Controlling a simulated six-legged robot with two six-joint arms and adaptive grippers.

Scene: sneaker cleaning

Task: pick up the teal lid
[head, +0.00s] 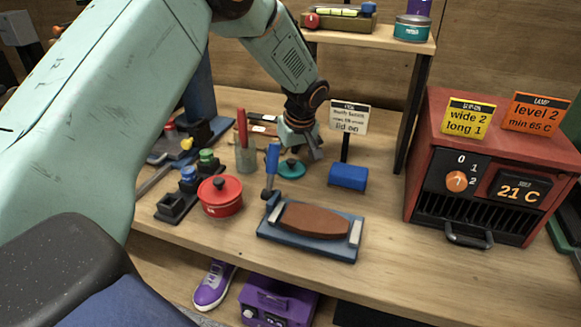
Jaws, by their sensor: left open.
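The teal lid (292,172), a small round disc with a dark knob, lies on the wooden workbench (205,243) near its middle. My left gripper (303,152) is open and points down just above and slightly behind the lid. A finger shows on each side of the knob area, but I cannot tell whether either touches it. No object is held. My right gripper is not in view.
A red pot (220,196) and grey cup with tools (245,158) stand left.

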